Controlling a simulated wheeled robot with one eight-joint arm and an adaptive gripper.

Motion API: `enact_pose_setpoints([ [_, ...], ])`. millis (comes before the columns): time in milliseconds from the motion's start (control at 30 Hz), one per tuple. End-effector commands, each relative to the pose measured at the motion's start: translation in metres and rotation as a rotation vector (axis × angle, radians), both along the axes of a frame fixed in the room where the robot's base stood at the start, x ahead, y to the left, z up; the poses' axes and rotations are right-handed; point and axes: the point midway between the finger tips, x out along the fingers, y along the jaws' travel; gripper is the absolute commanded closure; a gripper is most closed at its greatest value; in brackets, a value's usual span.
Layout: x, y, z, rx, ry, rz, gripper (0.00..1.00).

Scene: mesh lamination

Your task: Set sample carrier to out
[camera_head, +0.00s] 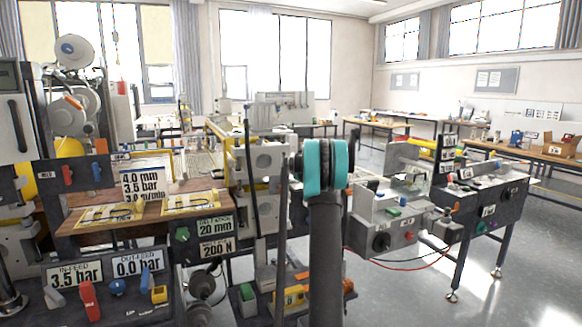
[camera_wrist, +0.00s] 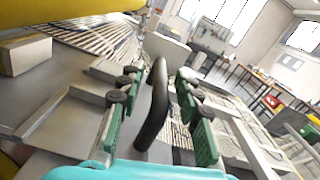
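My gripper (camera_wrist: 158,72) shows in the wrist view as two green-padded fingers with dark round joints. The fingers stand apart, so it is open. A black curved handle (camera_wrist: 151,118) stands between them, with visible gaps to both sides. The handle rises from a grey flat area; I cannot tell for sure that it belongs to the sample carrier. In the head view my arm with its teal bands stands in the middle and hides my gripper and what is in front of it.
The lamination machine fills the left, with a control panel (camera_head: 105,288) reading 3.5 bar and 0.0 bar. A grey unit (camera_head: 385,225) with buttons and red cables stands right of my arm. Side tables (camera_head: 376,123) stand farther back. The floor at right is clear.

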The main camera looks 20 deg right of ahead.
Motion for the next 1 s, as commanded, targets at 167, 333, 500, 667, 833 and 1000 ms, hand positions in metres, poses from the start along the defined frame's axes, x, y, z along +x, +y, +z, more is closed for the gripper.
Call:
enact_pose_setpoints([
  [167,0.000,0.000,0.000,0.000,0.000,0.000,0.84],
  [333,0.000,0.000,0.000,0.000,0.000,0.000,1.00],
  [500,0.000,0.000,0.000,0.000,0.000,0.000,1.00],
  [667,0.000,0.000,0.000,0.000,0.000,0.001,1.00],
  [833,0.000,-0.007,0.000,-0.001,0.000,0.000,1.00],
  [1000,0.000,-0.032,0.000,-0.001,0.001,-0.002,1.00],
])
